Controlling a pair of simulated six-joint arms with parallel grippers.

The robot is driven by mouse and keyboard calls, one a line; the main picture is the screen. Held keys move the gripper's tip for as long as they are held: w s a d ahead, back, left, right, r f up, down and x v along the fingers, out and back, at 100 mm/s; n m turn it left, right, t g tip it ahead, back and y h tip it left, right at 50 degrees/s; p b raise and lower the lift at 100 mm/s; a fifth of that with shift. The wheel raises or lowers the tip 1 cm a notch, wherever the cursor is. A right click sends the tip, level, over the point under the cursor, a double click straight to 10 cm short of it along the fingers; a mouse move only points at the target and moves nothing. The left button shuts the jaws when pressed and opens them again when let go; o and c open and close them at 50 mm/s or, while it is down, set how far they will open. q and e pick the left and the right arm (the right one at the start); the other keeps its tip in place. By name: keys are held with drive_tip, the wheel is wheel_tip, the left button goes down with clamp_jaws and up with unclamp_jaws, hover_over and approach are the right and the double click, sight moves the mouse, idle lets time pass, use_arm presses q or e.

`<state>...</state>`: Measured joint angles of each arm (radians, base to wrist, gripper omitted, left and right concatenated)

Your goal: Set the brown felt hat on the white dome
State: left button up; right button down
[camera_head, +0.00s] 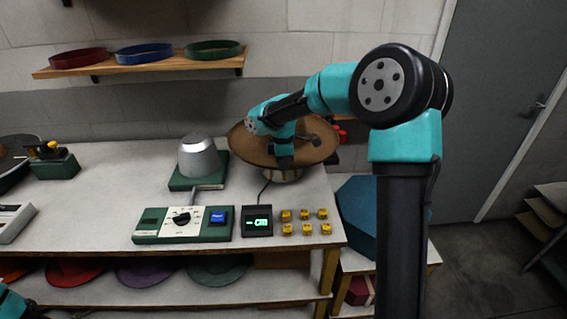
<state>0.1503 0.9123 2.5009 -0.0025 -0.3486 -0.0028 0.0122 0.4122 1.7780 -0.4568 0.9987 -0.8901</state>
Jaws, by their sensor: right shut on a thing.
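The brown felt hat (252,148) is at the back right of the table, with its wide brim spread around my right gripper (285,163). That gripper is shut on the hat from above, and the arm covers part of it. The hat's underside is over a pale round stand (283,175); I cannot tell whether they touch. The dome (198,157) looks pale silver-grey, is bare, and stands on a green base (181,184) to the left of the hat. Only a bit of my left arm shows at the bottom left corner; its gripper is out of view.
A green control panel (150,238) with a dial and a blue button, a small display (257,222) and several yellow blocks (305,214) line the front edge. A wall shelf (140,67) holds three coloured rings. The table's left middle (105,190) is clear.

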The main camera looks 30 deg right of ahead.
drive_tip(key=shift+f, duration=7.35)
drive_tip(key=c, duration=1.1)
unclamp_jaws()
drive_tip(key=shift+c, duration=0.2)
drive_tip(key=r, duration=1.7)
drive_tip(key=shift+a+r, duration=0.25)
